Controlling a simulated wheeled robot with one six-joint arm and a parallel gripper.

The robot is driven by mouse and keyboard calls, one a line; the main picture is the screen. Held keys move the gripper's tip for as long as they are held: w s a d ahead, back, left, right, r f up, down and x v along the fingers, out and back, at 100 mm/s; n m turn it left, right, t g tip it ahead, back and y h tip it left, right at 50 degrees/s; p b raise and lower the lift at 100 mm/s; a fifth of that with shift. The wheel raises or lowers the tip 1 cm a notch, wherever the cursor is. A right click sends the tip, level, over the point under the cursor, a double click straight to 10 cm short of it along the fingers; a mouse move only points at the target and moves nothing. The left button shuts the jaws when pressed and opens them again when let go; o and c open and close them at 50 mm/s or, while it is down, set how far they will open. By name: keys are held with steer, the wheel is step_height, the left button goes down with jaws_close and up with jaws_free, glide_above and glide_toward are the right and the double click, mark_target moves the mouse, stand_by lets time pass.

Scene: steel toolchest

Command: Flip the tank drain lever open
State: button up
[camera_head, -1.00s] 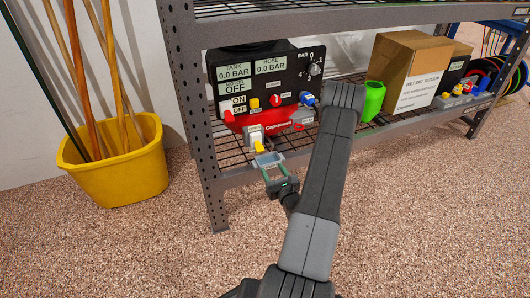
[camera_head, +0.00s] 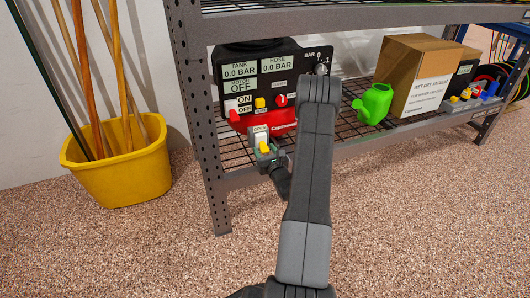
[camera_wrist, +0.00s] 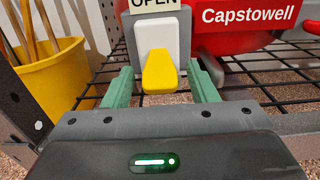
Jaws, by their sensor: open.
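The tank drain lever (camera_wrist: 160,72) is a yellow lever on a white plate (camera_wrist: 158,36) under an "OPEN" label. In the head view the lever (camera_head: 264,147) is small and low on the front of the compressor (camera_head: 268,88). My gripper (camera_wrist: 160,90) is open, with one green finger on each side of the lever. The lever points down and toward the wrist camera. I cannot tell whether either finger touches it. In the head view my gripper (camera_head: 268,157) is at the lever, and my arm covers the right part of the compressor.
The compressor stands on a wire-mesh shelf (camera_head: 235,150) with a steel post (camera_head: 203,110) at left. A yellow bucket (camera_head: 118,172) with poles stands left of it. A green watering can (camera_head: 374,103) and a cardboard box (camera_head: 415,75) are to the right. The speckled floor in front is clear.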

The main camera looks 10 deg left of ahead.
steer(key=c, duration=1)
steer(key=shift+r, duration=0.1)
